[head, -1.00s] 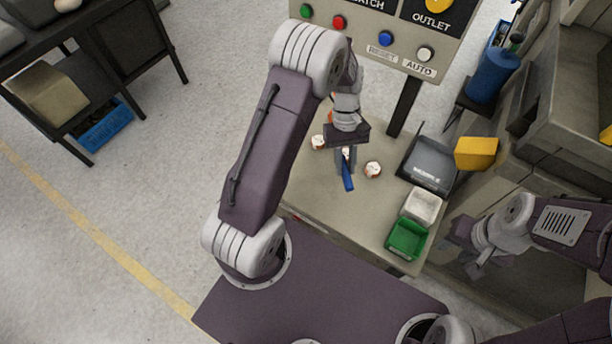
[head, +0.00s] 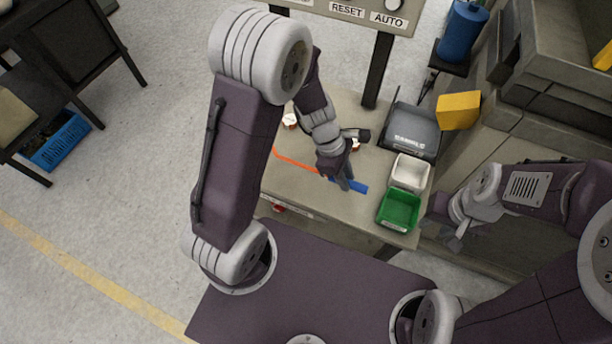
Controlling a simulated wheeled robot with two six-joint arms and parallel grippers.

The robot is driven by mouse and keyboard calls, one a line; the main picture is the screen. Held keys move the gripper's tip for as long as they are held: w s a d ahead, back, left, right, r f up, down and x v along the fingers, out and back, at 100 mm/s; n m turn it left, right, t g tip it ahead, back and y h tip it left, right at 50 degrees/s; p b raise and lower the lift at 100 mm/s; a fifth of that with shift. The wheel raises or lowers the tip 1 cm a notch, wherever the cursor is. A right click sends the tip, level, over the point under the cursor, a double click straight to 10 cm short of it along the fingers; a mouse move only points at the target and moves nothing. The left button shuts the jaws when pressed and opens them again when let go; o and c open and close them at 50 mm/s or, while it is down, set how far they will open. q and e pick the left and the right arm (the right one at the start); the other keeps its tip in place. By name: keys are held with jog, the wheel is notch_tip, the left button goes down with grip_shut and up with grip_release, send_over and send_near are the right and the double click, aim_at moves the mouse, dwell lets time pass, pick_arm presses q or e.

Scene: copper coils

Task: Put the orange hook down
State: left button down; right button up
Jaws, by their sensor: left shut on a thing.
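The orange hook (head: 295,163) is a long thin orange rod with a blue handle (head: 357,188). It lies across the view, low over the work table (head: 345,215), with its orange end to the left, partly behind my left arm. My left gripper (head: 342,182) is shut on it near the handle. I cannot tell whether the hook touches the table top. My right gripper (head: 454,232) is at the right, away from the hook, beyond the table's right edge; its jaw opening is unclear.
A green bin (head: 398,212), a white bin (head: 409,173) and a dark grey tray (head: 412,132) line the table's right side. Small white-and-copper coils (head: 290,121) sit behind the hook, one partly hidden by my gripper. A panel post (head: 378,75) stands at the back.

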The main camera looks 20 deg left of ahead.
pick_arm(q)
jog(key=b, duration=0.1)
send_over(326, 187)
jog(key=f, duration=0.2)
jog(key=a+f, duration=0.1)
jog(key=f, duration=0.1)
jog(key=shift+a+f, duration=0.15)
jog(key=shift+a, duration=0.2)
notch_tip(326, 187, down, 4)
jog(key=shift+f+b, duration=0.1)
jog(key=shift+b, duration=1.05)
jog(key=shift+w, duration=0.1)
jog(key=shift+f, duration=0.1)
jog(key=c, duration=1.2)
grip_release()
jog(key=shift+c, duration=0.2)
